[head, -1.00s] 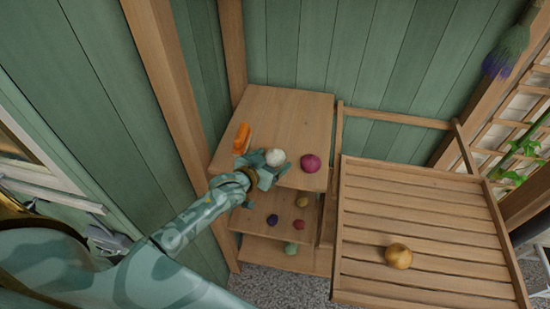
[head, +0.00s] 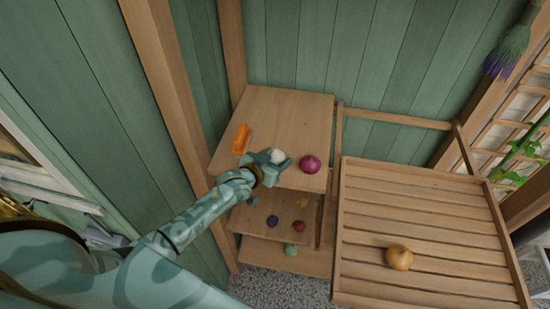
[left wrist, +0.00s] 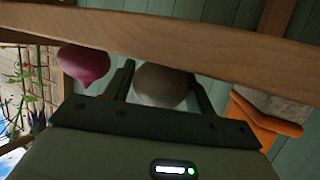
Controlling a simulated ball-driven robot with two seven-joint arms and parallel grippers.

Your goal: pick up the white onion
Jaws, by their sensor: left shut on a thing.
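The white onion (head: 276,155) is on the top shelf of the wooden stand, near its front edge. It also shows in the left wrist view (left wrist: 161,86), between the two fingers. My left gripper (head: 265,158) is shut on the white onion, with a finger at each side of it. The gripper partly hides the onion in the head view. Whether the onion touches the shelf cannot be told. My right gripper is not in view.
A red onion (head: 310,164) sits close right of the white onion, and an orange object (head: 241,139) lies to its left. Lower shelves hold several small vegetables. A yellow onion (head: 399,257) rests on the slatted bench (head: 430,215). The shelf's back (head: 290,105) is clear.

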